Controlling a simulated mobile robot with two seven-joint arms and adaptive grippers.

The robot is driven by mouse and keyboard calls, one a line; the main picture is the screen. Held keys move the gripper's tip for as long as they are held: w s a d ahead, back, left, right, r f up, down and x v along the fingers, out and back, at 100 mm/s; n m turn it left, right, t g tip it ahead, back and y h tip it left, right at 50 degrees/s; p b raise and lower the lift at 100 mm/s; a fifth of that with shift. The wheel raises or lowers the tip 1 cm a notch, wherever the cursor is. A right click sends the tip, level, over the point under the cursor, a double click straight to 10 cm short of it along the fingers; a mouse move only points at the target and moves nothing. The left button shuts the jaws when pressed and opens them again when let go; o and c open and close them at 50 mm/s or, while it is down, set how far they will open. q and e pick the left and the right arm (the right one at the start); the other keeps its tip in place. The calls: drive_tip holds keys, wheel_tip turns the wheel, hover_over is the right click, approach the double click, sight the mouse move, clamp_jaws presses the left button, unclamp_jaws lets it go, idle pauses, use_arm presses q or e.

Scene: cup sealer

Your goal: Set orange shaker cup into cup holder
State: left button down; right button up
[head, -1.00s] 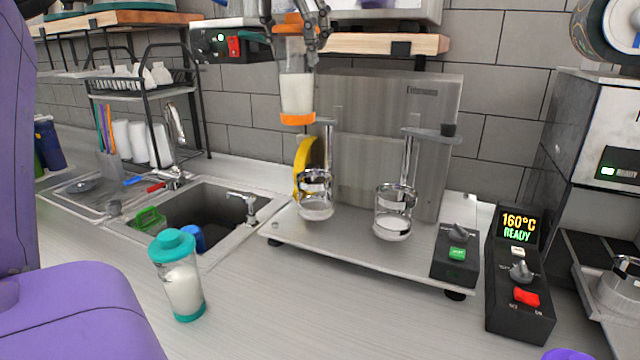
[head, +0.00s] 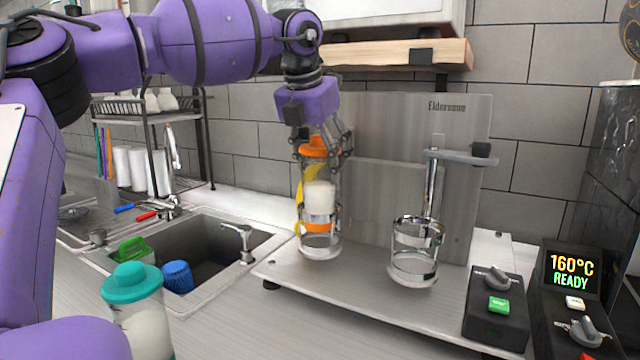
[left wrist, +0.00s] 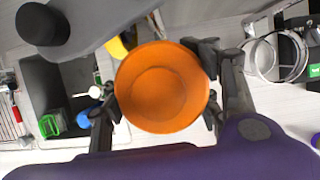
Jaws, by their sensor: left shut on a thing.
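The orange shaker cup (head: 319,196) is clear with white contents, an orange lid and an orange base. My left gripper (head: 322,150) is shut on it near the lid and holds it upright. In the left wrist view the round orange lid (left wrist: 162,87) sits between the fingers (left wrist: 160,95). The cup's lower part is inside the left metal cup holder (head: 320,242); its orange base shows above the holder's bottom. The right cup holder (head: 414,255) is empty. My right gripper is not in view.
A teal-lidded shaker (head: 137,310) stands on the counter at the front left. The sink (head: 215,262) holds green and blue items. A control box (head: 497,305) with a green button stands right of the holders. A wooden shelf (head: 400,52) hangs above.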

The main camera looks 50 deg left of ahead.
sight(320, 175)
use_arm(q)
drive_tip(key=shift+f, duration=1.85)
drive_tip(key=shift+d+f, duration=0.1)
drive_tip(key=shift+f, duration=0.1)
drive_tip(key=c, duration=0.6)
unclamp_jaws()
drive_tip(key=shift+f, duration=0.1)
drive_tip(key=shift+o, duration=0.2)
drive_tip(key=shift+r, duration=0.55)
drive_tip(key=v, duration=1.1)
drive_tip(key=shift+s+r+p, duration=0.2)
drive_tip(key=shift+p, duration=0.1)
drive_tip(key=shift+f, duration=0.1)
